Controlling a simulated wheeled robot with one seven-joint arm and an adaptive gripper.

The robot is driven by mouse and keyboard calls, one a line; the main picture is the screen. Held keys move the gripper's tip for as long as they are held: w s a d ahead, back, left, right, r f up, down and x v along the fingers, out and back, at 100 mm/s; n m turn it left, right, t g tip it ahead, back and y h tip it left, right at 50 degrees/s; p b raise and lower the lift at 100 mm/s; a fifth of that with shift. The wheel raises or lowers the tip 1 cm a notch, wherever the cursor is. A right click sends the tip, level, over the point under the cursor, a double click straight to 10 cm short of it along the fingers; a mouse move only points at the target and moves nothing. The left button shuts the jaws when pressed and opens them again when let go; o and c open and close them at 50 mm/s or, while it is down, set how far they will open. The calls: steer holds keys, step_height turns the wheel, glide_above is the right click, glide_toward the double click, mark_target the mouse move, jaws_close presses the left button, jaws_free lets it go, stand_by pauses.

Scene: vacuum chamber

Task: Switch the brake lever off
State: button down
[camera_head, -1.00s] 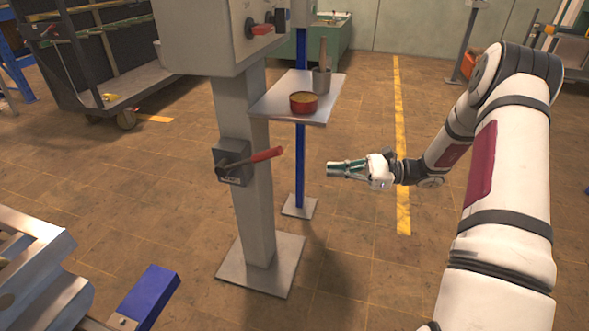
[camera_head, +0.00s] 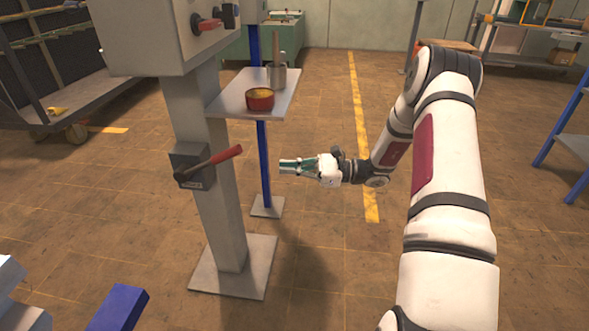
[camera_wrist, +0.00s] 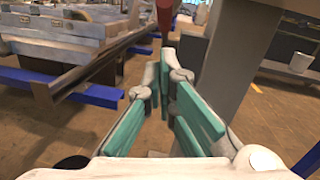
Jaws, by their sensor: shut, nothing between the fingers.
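The brake lever (camera_head: 223,156) has a red grip on a dark rod and comes out of a black box (camera_head: 190,165) on the grey post. It points right and slightly up in the head view. My gripper (camera_head: 283,167) is shut and empty, to the right of the lever's red end and a little lower in the picture, with a gap between them. In the wrist view, the green-padded fingers (camera_wrist: 165,62) come together at the tips. The red grip (camera_wrist: 165,14) shows just beyond them at the top edge, cut off by the frame.
The grey post (camera_head: 215,200) stands on a square base plate (camera_head: 235,270), with a control box above. A small shelf (camera_head: 230,103) holds a red pot (camera_head: 260,99) and a metal cup (camera_head: 277,77). A blue pole (camera_head: 264,170) stands behind.

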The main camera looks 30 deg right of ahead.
steer(key=w+a+r+b, duration=0.1)
steer(key=w+a+r, duration=0.2)
steer(key=a, duration=0.4)
steer(key=shift+w+a+r, duration=0.15)
steer(key=shift+w+a, duration=0.1)
steer(key=shift+w, duration=0.05)
steer(key=shift+r, duration=0.15)
steer(key=w+a+r+g+h+p, duration=0.1)
steer(key=a+r+p, duration=0.1)
steer(key=r+p, duration=0.1)
steer(key=w+a+r+g+h+p, duration=0.1)
steer(key=r+h+p, duration=0.1)
steer(key=r+p, duration=0.2)
steer(key=w+a+r+h+p, duration=0.1)
steer(key=a+r+p, duration=0.1)
steer(key=r+p, duration=0.1)
steer(key=shift+w+a+r+g+h+p, duration=0.25)
steer(key=shift+w+a+g+h+p, duration=0.15)
steer(key=shift+p, duration=0.25)
steer(key=w+a+r+p, duration=0.1)
steer(key=w+a+r, duration=0.3)
steer(key=a, duration=0.3)
steer(key=shift+w+a+r+m+h, duration=0.15)
steer(key=shift+w+r+m+h, duration=0.2)
steer(key=shift+w, duration=0.5)
